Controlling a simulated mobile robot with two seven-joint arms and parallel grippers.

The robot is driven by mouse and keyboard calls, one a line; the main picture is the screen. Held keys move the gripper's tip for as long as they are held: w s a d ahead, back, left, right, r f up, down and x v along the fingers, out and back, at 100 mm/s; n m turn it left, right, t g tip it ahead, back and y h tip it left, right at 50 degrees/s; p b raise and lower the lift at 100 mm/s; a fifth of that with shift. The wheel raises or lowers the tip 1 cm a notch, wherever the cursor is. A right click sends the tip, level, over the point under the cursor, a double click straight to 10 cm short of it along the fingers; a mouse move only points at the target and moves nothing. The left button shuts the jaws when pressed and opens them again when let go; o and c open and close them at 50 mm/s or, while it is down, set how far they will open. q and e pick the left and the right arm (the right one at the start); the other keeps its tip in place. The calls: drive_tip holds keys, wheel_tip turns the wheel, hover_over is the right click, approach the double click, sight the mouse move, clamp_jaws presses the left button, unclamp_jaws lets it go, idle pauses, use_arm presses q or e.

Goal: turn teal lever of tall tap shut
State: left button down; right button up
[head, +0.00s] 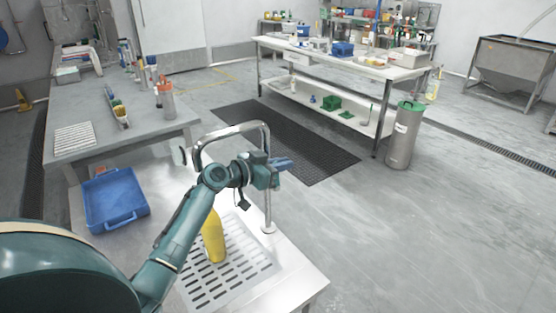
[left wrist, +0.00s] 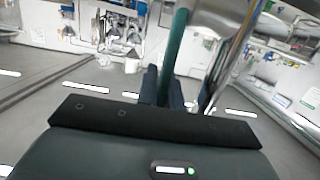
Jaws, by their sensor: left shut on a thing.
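The tall tap (head: 232,130) is a chrome arch that rises from the right edge of the steel counter. My left gripper (head: 281,164) is at the upright of the tap, with its fingers pointing right. In the left wrist view, the teal lever (left wrist: 176,42) runs down between the dark fingers of my left gripper (left wrist: 162,88), which is shut on it. The shiny tap pipe (left wrist: 232,60) shows just right of the lever. In the head view the lever is hidden by the gripper. My right gripper is not in view.
A yellow bottle (head: 213,238) stands on the slotted drain plate (head: 245,262), partly behind my left arm. A blue tray (head: 116,198) lies on the counter at left. A white table (head: 345,62) and a steel cylinder (head: 400,140) stand farther back. The floor at right is clear.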

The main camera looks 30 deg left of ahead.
use_arm(q)
drive_tip(key=shift+w+d+f+g+y+p, duration=0.1)
drive_tip(key=shift+w+g+y+p, duration=0.2)
drive_tip(key=shift+g, duration=0.1)
drive_tip(key=c, duration=1.5)
unclamp_jaws()
drive_tip(key=shift+c, duration=0.2)
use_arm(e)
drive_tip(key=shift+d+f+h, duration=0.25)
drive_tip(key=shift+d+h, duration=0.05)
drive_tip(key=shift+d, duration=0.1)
use_arm(q)
drive_tip(key=shift+s, duration=0.1)
drive_tip(key=b+v, duration=0.1)
drive_tip(key=v, duration=0.6)
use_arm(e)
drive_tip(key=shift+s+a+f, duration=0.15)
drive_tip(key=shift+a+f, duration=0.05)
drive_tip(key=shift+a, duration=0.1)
use_arm(q)
drive_tip(key=shift+s, duration=0.15)
